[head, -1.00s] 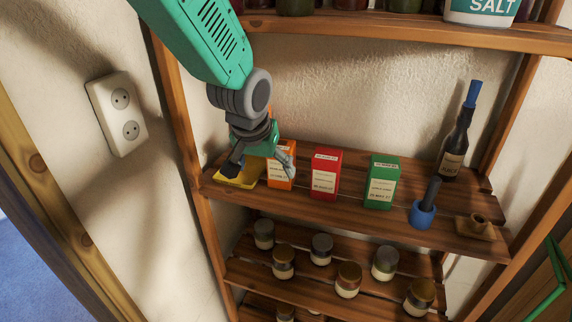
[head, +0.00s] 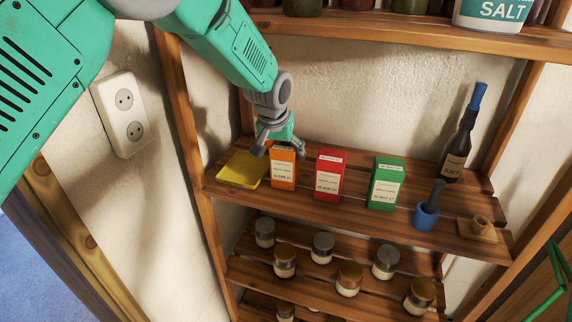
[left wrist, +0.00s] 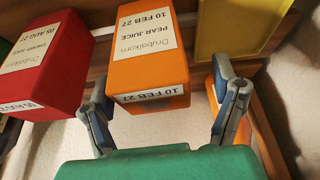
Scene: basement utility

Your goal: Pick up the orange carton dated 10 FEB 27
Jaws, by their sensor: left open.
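The orange carton (head: 284,172) stands upright on the middle shelf, between a yellow tray and a red carton. In the left wrist view the orange carton (left wrist: 147,68) shows a white label reading PEAR JUICE and 10 FEB 27. My left gripper (head: 276,143) is open, at the top rear of the orange carton in the head view. In the left wrist view its two fingers (left wrist: 165,108) stand apart, to either side of the carton's near end, with nothing held. My right gripper is not in view.
Beside it stand the yellow tray (head: 241,170), the red carton (head: 328,175) and a green carton (head: 385,184). Farther right are a blue mortar (head: 425,216), a dark bottle (head: 457,150) and a small wooden holder (head: 479,229). An upper shelf (head: 400,35) hangs above; jars stand below.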

